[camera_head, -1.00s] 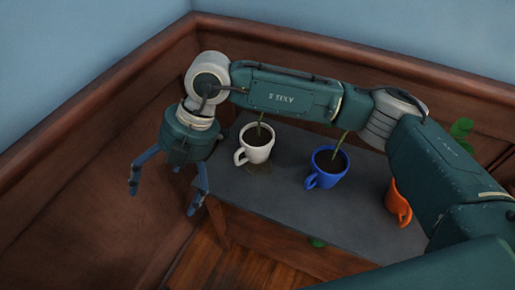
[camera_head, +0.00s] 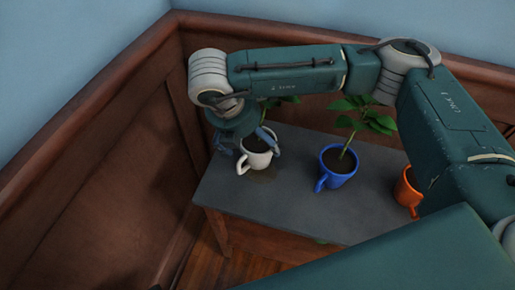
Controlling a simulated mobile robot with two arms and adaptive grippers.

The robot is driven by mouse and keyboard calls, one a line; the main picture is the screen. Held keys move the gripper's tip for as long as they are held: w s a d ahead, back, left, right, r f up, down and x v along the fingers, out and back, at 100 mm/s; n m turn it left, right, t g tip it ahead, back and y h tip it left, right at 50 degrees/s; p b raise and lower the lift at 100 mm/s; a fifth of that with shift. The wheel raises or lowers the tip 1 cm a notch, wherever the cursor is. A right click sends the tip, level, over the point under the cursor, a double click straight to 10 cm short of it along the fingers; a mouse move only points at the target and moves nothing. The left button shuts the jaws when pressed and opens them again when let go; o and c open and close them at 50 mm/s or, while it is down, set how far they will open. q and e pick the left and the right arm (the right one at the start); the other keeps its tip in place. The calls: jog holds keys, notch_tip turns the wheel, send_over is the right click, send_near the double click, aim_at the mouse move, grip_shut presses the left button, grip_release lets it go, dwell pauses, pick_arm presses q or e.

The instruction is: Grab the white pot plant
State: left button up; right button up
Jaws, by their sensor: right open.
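I cannot tell whether the fingers touch the pot. My left gripper is not in view.
A blue pot plant (camera_head: 336,170) stands to the right of the white one, and an orange pot (camera_head: 408,190) is farther right, partly behind my arm. The grey table top (camera_head: 270,205) is clear in front. Wooden panelling (camera_head: 110,165) closes off the left and back.

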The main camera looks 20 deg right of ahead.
aim_at(256, 144)
jog(key=x, duration=0.3)
jog(key=shift+s+f, duration=0.15)
jog(key=shift+f, duration=0.25)
jog(key=c, duration=1.6)
jog(key=shift+c, duration=1.2)
jog(key=shift+r, duration=0.1)
